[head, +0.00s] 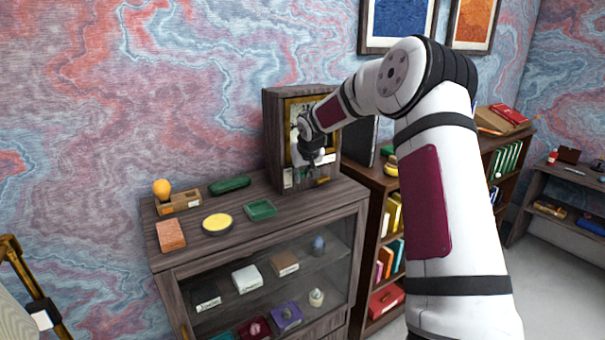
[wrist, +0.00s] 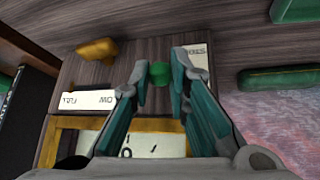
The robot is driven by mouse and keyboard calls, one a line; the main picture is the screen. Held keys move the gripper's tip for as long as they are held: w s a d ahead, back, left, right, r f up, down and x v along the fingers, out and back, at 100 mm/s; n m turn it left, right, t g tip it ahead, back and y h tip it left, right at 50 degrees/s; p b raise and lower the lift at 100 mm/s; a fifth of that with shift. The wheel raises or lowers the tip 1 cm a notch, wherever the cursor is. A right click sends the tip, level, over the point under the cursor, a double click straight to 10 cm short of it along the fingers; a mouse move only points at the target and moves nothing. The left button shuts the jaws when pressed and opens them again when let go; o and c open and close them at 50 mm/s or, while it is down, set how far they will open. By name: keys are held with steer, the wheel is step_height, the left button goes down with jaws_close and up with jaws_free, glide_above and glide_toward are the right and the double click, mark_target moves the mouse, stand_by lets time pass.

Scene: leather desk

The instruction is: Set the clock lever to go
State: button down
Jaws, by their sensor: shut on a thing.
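The clock (head: 272,135) is a dark wooden case with a gold-framed front, standing on the back right of the wooden cabinet. My gripper (wrist: 160,75) is at the lower front of the case, and it shows small in the head view (head: 312,160). Its fingers are shut on a small green knob (wrist: 159,73), which appears to be the lever's end. A white label (wrist: 88,99) lies left of the fingers. Another label (wrist: 197,54) is partly hidden behind the right finger. The lever's shaft is hidden.
A mustard-coloured knob (wrist: 97,49) sits near the left label. On the cabinet top (head: 180,245) are a green tray (head: 261,209), a yellow dish (head: 217,222), a brick-red block (head: 171,236) and a dark green case (head: 230,185). A bookshelf (head: 378,180) stands at right.

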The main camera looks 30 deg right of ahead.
steer(key=shift+w, duration=0.1)
steer(key=c, duration=1.5)
jaws_free()
steer(key=v, duration=1.2)
steer(key=s+a+r+n+g, duration=0.1)
steer(key=s+a+r, duration=0.2)
steer(key=s+a, duration=0.45)
steer(key=s+a+r+n, duration=0.1)
steer(key=s+a+r, duration=0.3)
steer(key=s+a, duration=0.4)
steer(key=s+a+f, duration=0.1)
steer(key=s+a, duration=0.1)
steer(key=s, duration=0.5)
steer(key=s+a+f+y, duration=0.1)
steer(key=s+a+f, duration=0.1)
steer(key=s, duration=0.6)
steer(key=s+a+f+y+b, duration=0.1)
steer(key=s+a, duration=0.1)
steer(key=s, duration=0.6)
steer(key=shift+a+f+n, duration=0.15)
steer(key=shift+a+n, duration=0.15)
